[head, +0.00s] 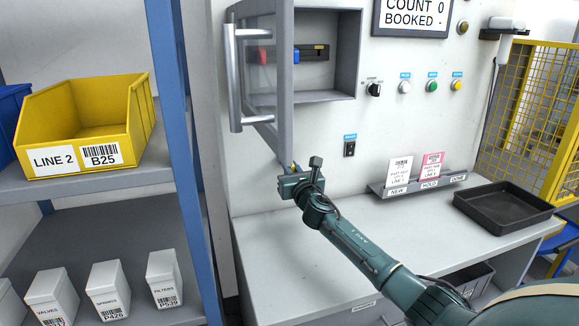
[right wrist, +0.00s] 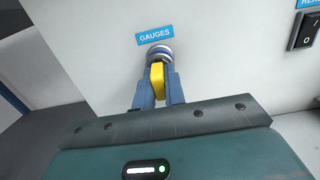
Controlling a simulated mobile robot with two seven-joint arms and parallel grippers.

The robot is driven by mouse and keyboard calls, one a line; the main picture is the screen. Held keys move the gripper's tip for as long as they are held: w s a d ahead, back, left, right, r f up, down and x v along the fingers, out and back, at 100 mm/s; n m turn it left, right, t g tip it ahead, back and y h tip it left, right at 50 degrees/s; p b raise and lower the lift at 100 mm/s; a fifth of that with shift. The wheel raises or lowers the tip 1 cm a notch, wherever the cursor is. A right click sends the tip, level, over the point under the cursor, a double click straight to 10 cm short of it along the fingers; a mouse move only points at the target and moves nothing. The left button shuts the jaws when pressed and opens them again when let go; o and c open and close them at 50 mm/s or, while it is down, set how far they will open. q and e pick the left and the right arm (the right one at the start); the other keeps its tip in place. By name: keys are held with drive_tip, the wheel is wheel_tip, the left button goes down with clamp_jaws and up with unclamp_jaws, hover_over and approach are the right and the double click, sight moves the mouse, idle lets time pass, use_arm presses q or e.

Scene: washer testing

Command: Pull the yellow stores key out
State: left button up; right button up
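A yellow key (right wrist: 157,78) sits in a round metal lock (right wrist: 159,53) on the white panel, under a blue label that reads GAUGES. My right gripper (right wrist: 159,85) has its two blue fingers on either side of the key's yellow head and looks closed on it. In the head view my right gripper (head: 291,168) reaches from the right to the panel, just below the open cabinet door. There the lock is mostly hidden, with only a speck of yellow at the fingertips. My left gripper is in neither view.
The glass cabinet door (head: 262,80) with its long handle (head: 236,78) stands open above my right gripper. A switch (head: 350,148), card holder (head: 418,184) and black tray (head: 503,206) are to the right. A shelf with a yellow bin (head: 85,125) is left. The bench (head: 290,270) is mostly clear.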

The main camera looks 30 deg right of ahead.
clamp_jaws()
drive_tip(key=shift+s, duration=0.1)
drive_tip(key=p+v, duration=0.2)
drive_tip(key=v, duration=0.3)
idle(0.8)
